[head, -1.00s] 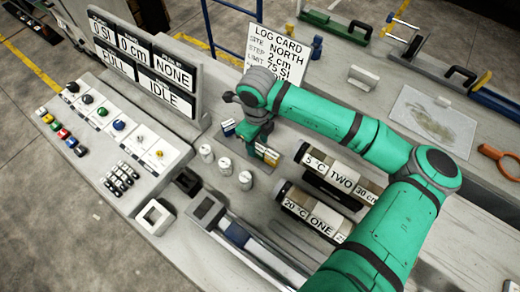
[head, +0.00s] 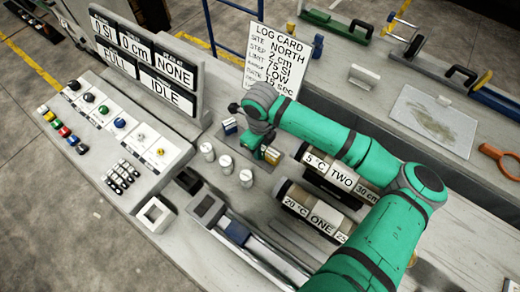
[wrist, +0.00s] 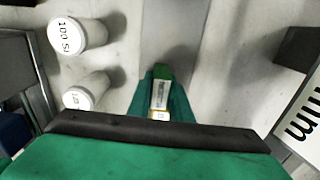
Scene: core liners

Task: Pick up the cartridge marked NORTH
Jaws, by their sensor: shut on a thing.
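My gripper (head: 262,148) is low over the grey bench, shut on a small cartridge with a green end and a pale label. The cartridge (wrist: 160,92) shows between my fingers in the wrist view. Its label is too small to read, so I cannot tell whether it says NORTH. In the head view its green and tan end (head: 271,155) shows beside my fingers. Another small cartridge, blue and pale with a tan part (head: 229,126), stands to the left of my gripper. My arm hides part of the bench behind the gripper.
Several white cylinders (head: 225,165) stand left of and in front of my gripper. Labelled core tubes TWO (head: 335,172) and ONE (head: 312,212) lie to the right. The log card (head: 273,60), reading SITE NORTH, stands behind. The display board (head: 150,65) stands at left.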

